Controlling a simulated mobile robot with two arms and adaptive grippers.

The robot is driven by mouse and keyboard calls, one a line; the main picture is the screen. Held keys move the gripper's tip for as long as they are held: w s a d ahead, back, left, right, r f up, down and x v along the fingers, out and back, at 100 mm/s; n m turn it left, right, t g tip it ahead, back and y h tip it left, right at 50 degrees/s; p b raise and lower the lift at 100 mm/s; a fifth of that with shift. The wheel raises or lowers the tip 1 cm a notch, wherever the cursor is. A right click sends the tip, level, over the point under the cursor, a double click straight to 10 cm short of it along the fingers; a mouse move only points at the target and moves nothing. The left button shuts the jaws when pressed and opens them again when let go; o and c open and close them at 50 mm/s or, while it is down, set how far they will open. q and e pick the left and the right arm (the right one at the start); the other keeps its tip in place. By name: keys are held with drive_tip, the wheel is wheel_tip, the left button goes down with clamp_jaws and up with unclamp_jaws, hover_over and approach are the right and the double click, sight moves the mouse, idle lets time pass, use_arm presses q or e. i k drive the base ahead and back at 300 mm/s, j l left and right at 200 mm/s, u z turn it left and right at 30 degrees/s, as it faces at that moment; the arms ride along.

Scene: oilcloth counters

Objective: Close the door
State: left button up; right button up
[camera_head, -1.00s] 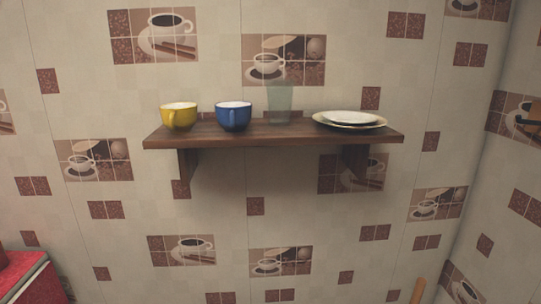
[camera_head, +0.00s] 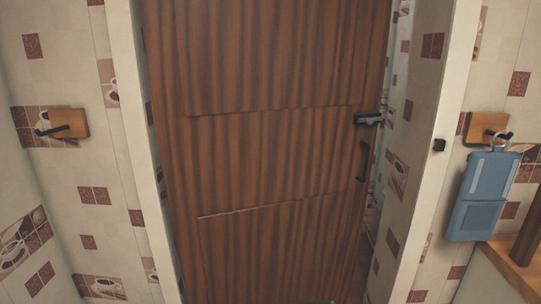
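A brown wooden door (camera_head: 265,165) fills the middle of the head view. It stands ajar in a pale frame (camera_head: 434,150): a gap shows between its right edge and the right jamb, with tiled wall visible through it. A dark latch (camera_head: 369,119) sits near the door's right edge, and a dark curved handle (camera_head: 364,161) is below it. A small black catch (camera_head: 438,145) is on the right jamb. Neither of my grippers is in view.
A wooden block with a dark hook (camera_head: 68,124) is on the left wall. On the right, a blue-grey board-like object (camera_head: 482,192) hangs from a similar hook (camera_head: 489,128). A wooden ledge (camera_head: 515,265) juts in at the lower right.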

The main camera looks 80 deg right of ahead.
sight(266, 157)
drive_tip(key=z, duration=2.6)
